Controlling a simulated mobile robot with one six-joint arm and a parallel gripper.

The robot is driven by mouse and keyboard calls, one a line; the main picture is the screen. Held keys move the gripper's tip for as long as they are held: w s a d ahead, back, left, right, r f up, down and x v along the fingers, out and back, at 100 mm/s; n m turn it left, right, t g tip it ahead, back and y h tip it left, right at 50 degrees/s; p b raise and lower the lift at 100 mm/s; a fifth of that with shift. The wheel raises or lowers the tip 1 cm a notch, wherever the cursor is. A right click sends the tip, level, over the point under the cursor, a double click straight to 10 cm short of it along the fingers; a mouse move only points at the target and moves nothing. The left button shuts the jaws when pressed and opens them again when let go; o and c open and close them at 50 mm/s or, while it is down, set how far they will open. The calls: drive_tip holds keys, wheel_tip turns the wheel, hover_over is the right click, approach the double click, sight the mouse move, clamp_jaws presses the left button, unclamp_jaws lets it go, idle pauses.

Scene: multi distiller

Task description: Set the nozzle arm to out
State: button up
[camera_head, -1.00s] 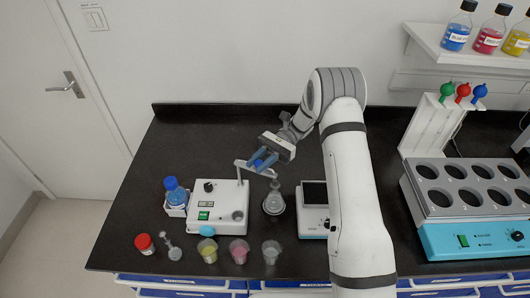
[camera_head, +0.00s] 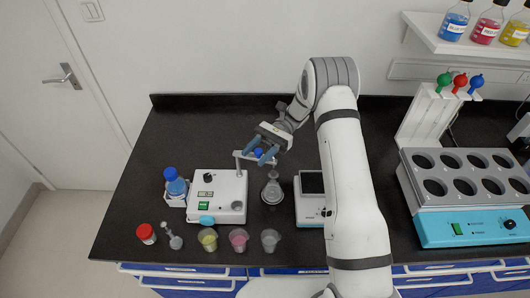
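The white distiller box (camera_head: 228,187) stands on the black bench, with a dark knob and a green switch on top. Its thin grey nozzle arm (camera_head: 239,162) rises at the back right corner and reaches right, towards a glass flask (camera_head: 272,189). My gripper (camera_head: 256,157) is over the nozzle arm, pointing down and left. Its two blue fingers are spread apart, with a small blue knob (camera_head: 259,152) visible between them. I cannot tell whether either finger touches the knob or arm. The fingers hide part of the nozzle arm.
A blue-capped bottle (camera_head: 175,183) stands left of the box. A red-capped jar (camera_head: 146,233), a small flask (camera_head: 172,237) and cups of yellow (camera_head: 208,239), pink (camera_head: 239,239) and clear (camera_head: 270,240) contents line the front. A scale (camera_head: 310,207) and a water bath (camera_head: 470,229) stand right.

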idle(0.3)
drive_tip(key=shift+w+d+r, duration=0.1)
drive_tip(key=shift+w, duration=0.05)
drive_tip(key=shift+w+d+r+t+b, duration=0.15)
drive_tip(key=shift+d+r+t+b, duration=0.1)
drive_tip(key=shift+d+r+t, duration=0.3)
drive_tip(key=shift+w+d+r+t+b, duration=0.1)
drive_tip(key=shift+d+r+t+b, duration=0.15)
drive_tip(key=shift+r+t, duration=0.35)
drive_tip(key=s+d+r+n+t+h+b, duration=0.3)
drive_tip(key=s+d+t+h, duration=0.2)
drive_tip(key=s+d+t, duration=0.3)
drive_tip(key=s+d+r+n+t+h+b, duration=0.3)
drive_tip(key=s+d+t, duration=0.4)
drive_tip(key=s, duration=0.5)
drive_tip(key=d+r+n+h, duration=0.1)
drive_tip(key=h, duration=0.1)
drive_tip(key=shift+r+t+h, duration=0.2)
drive_tip(key=shift+t+h, duration=0.1)
drive_tip(key=shift+t, duration=0.05)
